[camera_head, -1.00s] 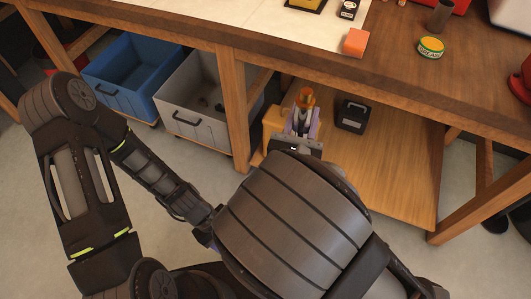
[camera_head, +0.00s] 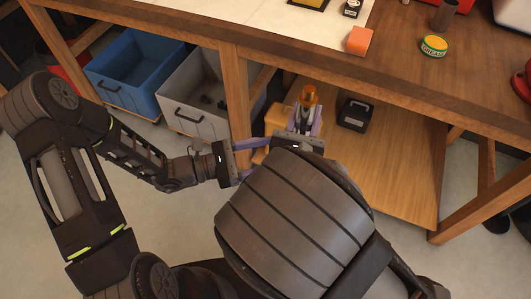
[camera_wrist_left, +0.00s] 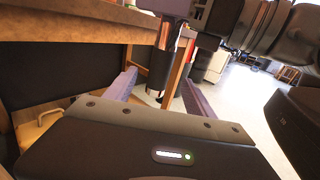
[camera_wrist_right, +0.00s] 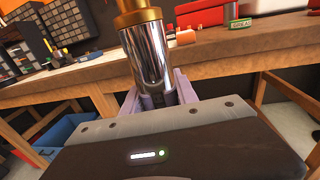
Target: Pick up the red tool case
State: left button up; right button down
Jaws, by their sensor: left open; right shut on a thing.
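A red box-like thing (camera_head: 458,5), perhaps the red tool case, is cut off by the top edge of the head view, on the bench top. A red shape also stands on the bench in the right wrist view (camera_wrist_right: 205,12), partly hidden. My right gripper (camera_head: 305,120) is shut on a shiny silver cylinder (camera_wrist_right: 147,55) with an orange-gold top (camera_head: 309,94), held upright by the bench front. My left gripper (camera_head: 257,157) is open and empty, left of the right gripper; its fingers point right. My right arm partly hides its lower finger.
Below are a blue bin (camera_head: 110,95), a grey bin (camera_head: 195,125), and a black case (camera_head: 355,115) on the lower shelf (camera_head: 400,180). A bench leg (camera_head: 237,95) stands near my left gripper.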

pick_arm(q)
jog(key=shift+d, duration=0.1)
pick_arm(e)
jog(key=shift+r, duration=0.1)
pick_arm(q)
jog(key=x, duration=1.1)
jog(key=shift+d, duration=0.4)
jog(key=shift+w, duration=0.1)
jog(key=shift+c, duration=0.4)
grip_shut()
pick_arm(e)
jog(key=c, duration=1.4)
grip_release()
pick_arm(q)
jog(key=shift+r, duration=0.15)
pick_arm(e)
jog(key=o, duration=0.5)
